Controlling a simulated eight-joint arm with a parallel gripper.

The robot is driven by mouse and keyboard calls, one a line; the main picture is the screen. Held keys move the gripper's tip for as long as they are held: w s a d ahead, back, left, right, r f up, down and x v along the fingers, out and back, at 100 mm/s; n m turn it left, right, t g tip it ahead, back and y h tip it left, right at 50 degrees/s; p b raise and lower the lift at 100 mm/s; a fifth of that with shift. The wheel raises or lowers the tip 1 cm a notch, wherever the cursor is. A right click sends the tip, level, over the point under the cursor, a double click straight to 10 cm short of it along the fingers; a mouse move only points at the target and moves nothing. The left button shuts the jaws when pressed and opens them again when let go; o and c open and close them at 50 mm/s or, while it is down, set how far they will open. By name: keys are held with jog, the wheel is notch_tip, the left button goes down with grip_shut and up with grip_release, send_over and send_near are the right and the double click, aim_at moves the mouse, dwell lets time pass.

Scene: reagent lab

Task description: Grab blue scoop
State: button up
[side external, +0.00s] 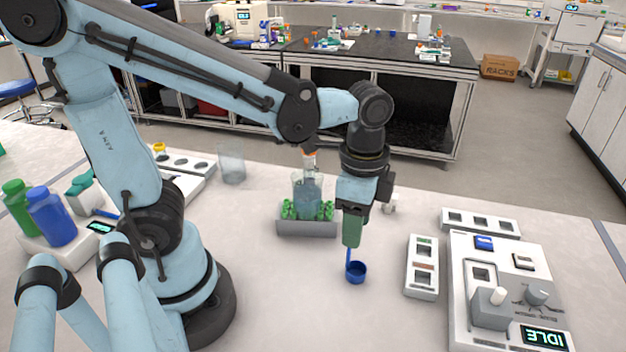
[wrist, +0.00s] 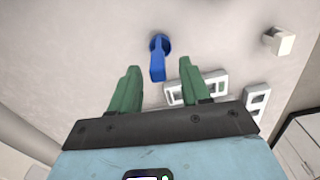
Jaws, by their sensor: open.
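The blue scoop (side external: 356,271) rests on the light bench top, with its round bowl down and its handle standing up toward my gripper. My gripper (side external: 351,245) is directly above it, pointing down, with green fingers. In the wrist view the scoop (wrist: 158,58) lies just beyond the fingertips, roughly between their lines. My gripper (wrist: 160,72) is open there, with an empty gap between the fingers. In the side view the handle top is close under the fingertips; whether they touch cannot be told.
A grey rack (side external: 306,228) with green parts and a clear beaker stands left of the scoop. A white slotted block (side external: 422,266) and a device reading IDLE (side external: 510,300) stand to the right. Blue and green bottles (side external: 50,216) are far left. The bench in front of the scoop is clear.

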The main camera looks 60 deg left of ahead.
jog(key=shift+f, duration=1.3)
jog(key=shift+c, duration=0.3)
grip_shut()
